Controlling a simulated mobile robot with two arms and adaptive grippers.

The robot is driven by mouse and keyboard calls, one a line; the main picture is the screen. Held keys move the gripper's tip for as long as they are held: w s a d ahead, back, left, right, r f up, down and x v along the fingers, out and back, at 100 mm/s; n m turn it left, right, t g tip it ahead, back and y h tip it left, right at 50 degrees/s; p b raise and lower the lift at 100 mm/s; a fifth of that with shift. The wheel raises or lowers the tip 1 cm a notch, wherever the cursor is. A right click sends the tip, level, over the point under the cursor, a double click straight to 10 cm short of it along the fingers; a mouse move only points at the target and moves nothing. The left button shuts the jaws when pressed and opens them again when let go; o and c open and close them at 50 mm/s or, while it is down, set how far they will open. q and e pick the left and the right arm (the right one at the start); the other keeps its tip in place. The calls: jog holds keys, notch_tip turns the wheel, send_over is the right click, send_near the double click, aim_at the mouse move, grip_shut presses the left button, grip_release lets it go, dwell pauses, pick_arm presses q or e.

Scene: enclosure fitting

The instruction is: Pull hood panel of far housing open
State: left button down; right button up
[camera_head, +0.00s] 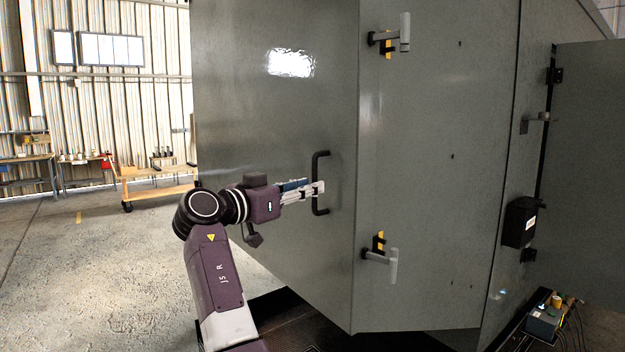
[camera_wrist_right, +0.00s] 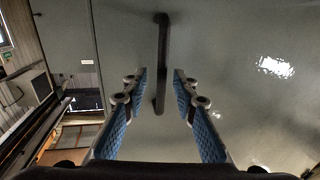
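The large grey hood panel (camera_head: 265,120) fills the middle of the head view, with a black bar handle (camera_head: 318,210) standing upright near its right edge. My right gripper (camera_head: 318,187) is at the handle's middle. In the right wrist view the handle (camera_wrist_right: 162,50) shows between the two blue-padded fingers of my right gripper (camera_wrist_right: 160,75), which are spread with a gap on each side. The panel looks shut against the grey housing (camera_head: 430,180). My left gripper is not in view.
Grey lever latches stand on the housing above (camera_head: 404,32) and below (camera_head: 393,266) the handle's height. A grey door (camera_head: 590,170) stands open at the right, near a black box (camera_head: 520,222). A wooden cart (camera_head: 155,190) is at the back left. The floor at left is clear.

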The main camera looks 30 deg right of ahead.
aim_at(314, 208)
jog(key=shift+p+x, duration=0.55)
jog(key=shift+x, duration=1.1)
jog(key=shift+w, duration=0.15)
jog(key=shift+c, duration=0.2)
jog(key=shift+a, duration=0.1)
grip_shut()
